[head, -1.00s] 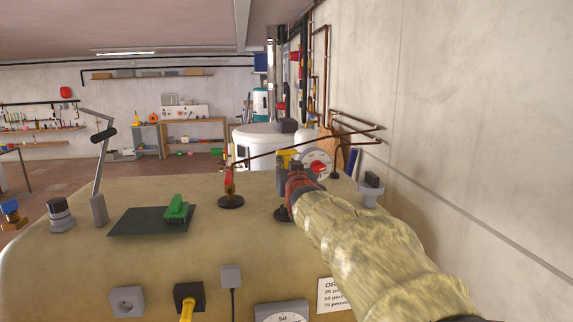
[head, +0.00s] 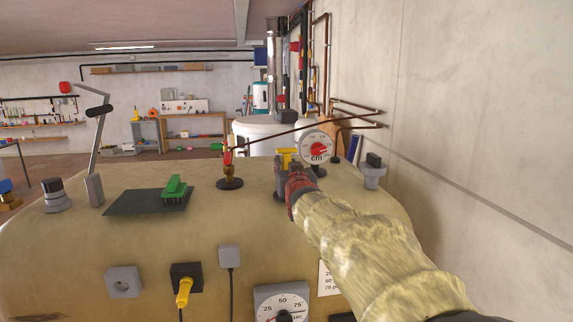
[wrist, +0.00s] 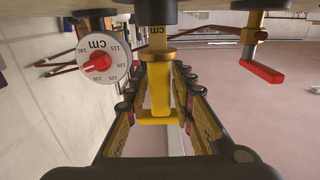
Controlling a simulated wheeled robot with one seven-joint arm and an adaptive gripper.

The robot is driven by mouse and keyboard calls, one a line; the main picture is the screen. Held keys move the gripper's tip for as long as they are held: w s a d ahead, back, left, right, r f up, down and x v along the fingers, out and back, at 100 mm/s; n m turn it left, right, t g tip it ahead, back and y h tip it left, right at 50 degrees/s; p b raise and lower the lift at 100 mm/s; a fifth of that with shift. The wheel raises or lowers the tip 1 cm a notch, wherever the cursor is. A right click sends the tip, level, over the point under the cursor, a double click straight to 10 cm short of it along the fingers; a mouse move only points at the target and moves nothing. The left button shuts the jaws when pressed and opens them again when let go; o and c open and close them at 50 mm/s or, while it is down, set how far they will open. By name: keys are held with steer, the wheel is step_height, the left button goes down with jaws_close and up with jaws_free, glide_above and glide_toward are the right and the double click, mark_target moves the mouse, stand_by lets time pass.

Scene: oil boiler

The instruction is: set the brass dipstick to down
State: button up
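The brass dipstick (head: 286,157) stands on top of the boiler, upright in its dark base, with its yellow handle low over that base. In the wrist view, whose picture is upside down, the dipstick handle (wrist: 158,100) lies between the two fingers, and a short piece of stem marked "cm" shows by the base. My gripper (head: 297,178) is at the handle from the near right. The exact contact is hard to see.
A round dial (head: 317,146) with a red pointer stands just behind the dipstick. A red-lever valve (head: 229,168) stands to its left, and a grey knob (head: 373,172) to its right. A green brush (head: 174,190) lies on a dark mat. The wall (head: 480,120) bounds the right side.

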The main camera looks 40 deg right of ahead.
steer(key=shift+o, duration=1.2)
steer(key=shift+r, duration=0.2)
steer(key=shift+s+a, duration=0.1)
steer(key=shift+s, duration=0.05)
steer(key=v, duration=1.2)
steer(key=s+a+f+n+g+y, duration=0.15)
steer(key=a+f+y, duration=0.25)
steer(key=a+f, duration=0.55)
steer(key=s+a+f+n+g+y+b, duration=0.1)
steer(key=s+a+f+n+g+y, duration=0.4)
steer(key=s+a+f, duration=1.4)
steer(key=g, duration=0.3)
steer(key=shift+a+y, duration=0.3)
